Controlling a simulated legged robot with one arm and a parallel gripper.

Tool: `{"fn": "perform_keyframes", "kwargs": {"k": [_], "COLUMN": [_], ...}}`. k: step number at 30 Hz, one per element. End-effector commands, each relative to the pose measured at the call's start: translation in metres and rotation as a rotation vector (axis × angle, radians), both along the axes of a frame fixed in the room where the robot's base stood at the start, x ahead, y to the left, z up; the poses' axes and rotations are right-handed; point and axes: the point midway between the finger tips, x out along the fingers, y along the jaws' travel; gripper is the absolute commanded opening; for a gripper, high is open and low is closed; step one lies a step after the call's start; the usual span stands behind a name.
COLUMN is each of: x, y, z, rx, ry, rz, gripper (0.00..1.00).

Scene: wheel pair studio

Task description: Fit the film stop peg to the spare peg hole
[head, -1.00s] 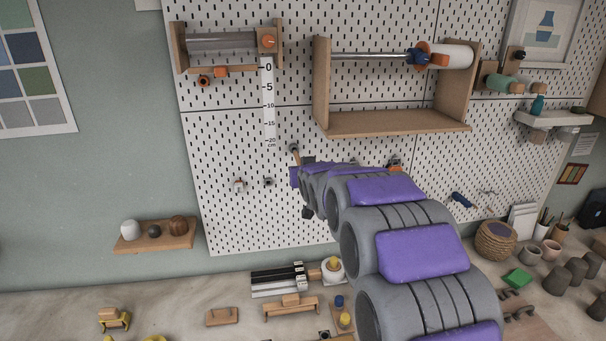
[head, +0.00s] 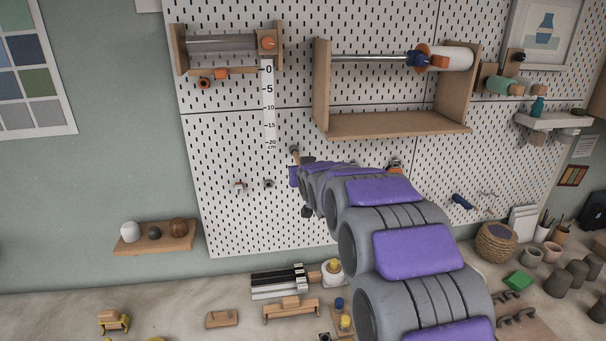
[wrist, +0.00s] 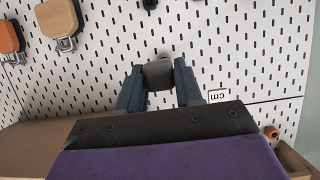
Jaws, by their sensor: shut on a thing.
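My gripper (wrist: 160,86) is in front of the pegboard in the wrist view, its two dark blue fingers shut on a dark grey blunt piece, which I take to be the film stop peg (wrist: 158,74). In the head view my gripper (head: 298,174) is below the shelf and just right of the scale's lower end, largely hidden by my arm. A small brownish piece (head: 295,154) shows above it; I cannot tell whether it belongs to the peg. The pegboard (wrist: 225,55) has many slots. I cannot single out the spare peg hole or tell whether the peg touches the board.
A wooden shelf (head: 395,124) with a rod and white roll is above right. A centimetre scale (head: 268,105) hangs left of it, under a roller holder (head: 178,48). Small fittings (head: 239,185) sit on the board left of my gripper. Several tools cover the bench (head: 200,295).

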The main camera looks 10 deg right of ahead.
Motion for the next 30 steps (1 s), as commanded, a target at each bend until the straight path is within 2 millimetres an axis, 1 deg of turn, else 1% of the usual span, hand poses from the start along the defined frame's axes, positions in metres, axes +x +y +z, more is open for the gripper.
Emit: {"fn": "perform_keyframes", "kwargs": {"k": [16,25,26,30], "x": [0.017,0.016,0.016,0.016], "y": [0.000,0.000,0.000,0.000], "z": [-0.002,-0.001,-0.001,-0.001], "rx": [0.000,0.000,0.000,0.000], "ry": [0.004,0.002,0.002,0.002], "rz": [0.000,0.000,0.000,0.000], "gripper": [0.00,0.00,0.38,0.51]}}
